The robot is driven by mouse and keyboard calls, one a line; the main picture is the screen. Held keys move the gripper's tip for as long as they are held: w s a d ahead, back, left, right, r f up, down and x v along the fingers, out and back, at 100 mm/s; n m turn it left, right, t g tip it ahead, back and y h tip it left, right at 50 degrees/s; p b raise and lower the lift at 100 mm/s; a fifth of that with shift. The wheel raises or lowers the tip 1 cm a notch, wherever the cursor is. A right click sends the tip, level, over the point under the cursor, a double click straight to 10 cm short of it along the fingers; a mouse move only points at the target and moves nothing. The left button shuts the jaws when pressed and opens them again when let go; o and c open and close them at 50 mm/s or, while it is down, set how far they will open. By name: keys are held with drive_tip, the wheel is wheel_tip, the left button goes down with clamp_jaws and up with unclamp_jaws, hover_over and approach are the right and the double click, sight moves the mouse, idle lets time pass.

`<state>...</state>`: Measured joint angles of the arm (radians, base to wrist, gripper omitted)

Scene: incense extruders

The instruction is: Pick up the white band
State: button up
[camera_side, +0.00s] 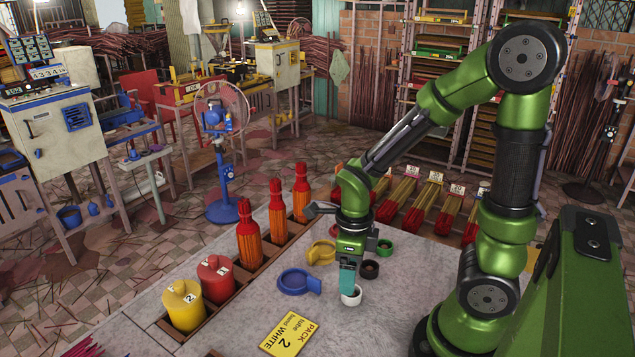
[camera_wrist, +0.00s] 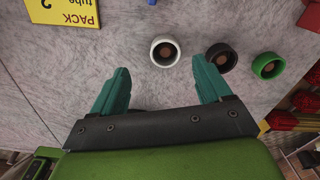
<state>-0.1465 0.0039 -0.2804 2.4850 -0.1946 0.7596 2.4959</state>
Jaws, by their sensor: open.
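The white band (camera_side: 351,295) is a small white ring lying on the grey table. In the wrist view the white band (camera_wrist: 165,51) lies just ahead of the gap between my fingertips, nearer the right one, and nothing grips it. My gripper (camera_side: 348,283) has teal fingers and points down at the band in the side view, hiding part of it. In the wrist view my gripper (camera_wrist: 160,75) is open, with both fingers wide apart and empty between them.
A dark band (camera_wrist: 221,57) and a green band (camera_wrist: 268,66) lie right of the white one. Blue (camera_side: 299,282) and yellow (camera_side: 321,252) handled rings lie to the left. A yellow card (camera_side: 290,338) reads PACK 2 tube band WHITE. Red and yellow canisters (camera_side: 184,306) stand along the table's left edge.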

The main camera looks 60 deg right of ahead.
drive_tip(key=shift+w+d+f, duration=0.1)
drive_tip(key=shift+d+f, duration=0.1)
drive_tip(key=shift+f, duration=1.25)
drive_tip(key=shift+w+d+f, duration=0.1)
drive_tip(key=shift+d+f, duration=0.05)
drive_tip(key=shift+f, duration=1.25)
drive_tip(key=c, duration=1.1)
wheel_tip(320, 180, up, 10)
wheel_tip(320, 180, up, 10)
hover_over(242, 200)
drive_tip(key=s, duration=0.1)
drive_tip(key=shift+d, duration=0.2)
drive_tip(key=shift+w+a+r, duration=0.2)
drive_tip(key=shift+w+a, duration=0.05)
drive_tip(key=shift+w, duration=0.15)
drive_tip(key=shift+f, duration=0.2)
